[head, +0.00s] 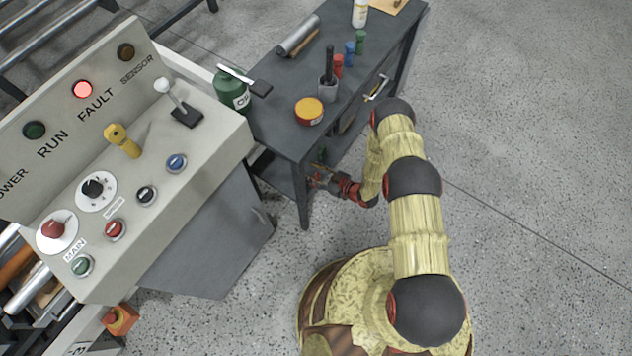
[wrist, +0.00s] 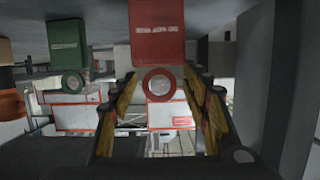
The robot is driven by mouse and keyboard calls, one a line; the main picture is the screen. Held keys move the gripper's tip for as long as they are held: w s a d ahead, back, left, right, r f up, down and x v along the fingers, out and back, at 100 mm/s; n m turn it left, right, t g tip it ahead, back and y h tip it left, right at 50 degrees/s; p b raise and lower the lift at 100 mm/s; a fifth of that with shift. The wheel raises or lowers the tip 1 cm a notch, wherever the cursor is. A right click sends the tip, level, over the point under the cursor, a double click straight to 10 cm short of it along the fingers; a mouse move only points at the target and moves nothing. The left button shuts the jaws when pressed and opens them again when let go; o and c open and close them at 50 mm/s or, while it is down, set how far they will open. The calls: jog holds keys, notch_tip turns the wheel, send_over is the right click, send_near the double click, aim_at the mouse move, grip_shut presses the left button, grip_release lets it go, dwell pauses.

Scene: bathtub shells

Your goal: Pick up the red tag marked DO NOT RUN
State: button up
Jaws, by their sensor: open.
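In the wrist view, the red tag (wrist: 157,32) shows at top centre, with faint pale lettering too small to read surely. A pale-centred red ring (wrist: 158,84) shows just below it in the picture. My gripper (wrist: 160,92) is open, with one yellow-and-dark finger on each side of that ring. Nothing is seen held between the fingers, and I cannot tell how far ahead the tag is. In the head view, my gripper (head: 322,178) is low beside the dark table's near end, partly hidden. I cannot make out the red tag there.
A green tag (wrist: 67,43) with a ring is left of the red one, and an orange item (wrist: 11,103) is farther left. The dark table (head: 275,117) carries a jar, bottles and tools. A control console (head: 215,130) stands left. Floor is clear at right.

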jog(key=shift+x, duration=0.9)
jog(key=c, duration=1.1)
jog(key=shift+c, duration=0.4)
